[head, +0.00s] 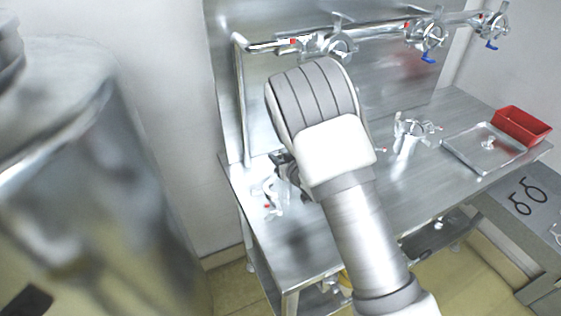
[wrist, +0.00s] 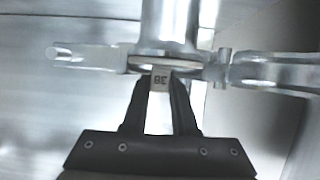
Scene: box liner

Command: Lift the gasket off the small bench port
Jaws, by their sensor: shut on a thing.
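In the wrist view, the gasket shows as a thin rim (wrist: 138,68) at the end of a steel port (wrist: 170,28), with a pale tab (wrist: 160,82) marked "38". My gripper (wrist: 160,76) is shut on that tab. The rim still appears to lie against the port's flange; I cannot tell whether there is a gap. Steel clamp arms (wrist: 85,58) extend to both sides. In the head view, my gripper (head: 284,164) is at the bench's left end beside a small port (head: 271,193), partly hidden by my arm. The gasket cannot be made out there.
A second clamped port (head: 408,132) stands mid-bench. A steel tray (head: 470,158) and a red bin (head: 522,124) are at the right. Pipes with clamps and blue-handled fittings (head: 428,57) run along the back panel. A blurred large metal vessel (head: 90,190) fills the left foreground.

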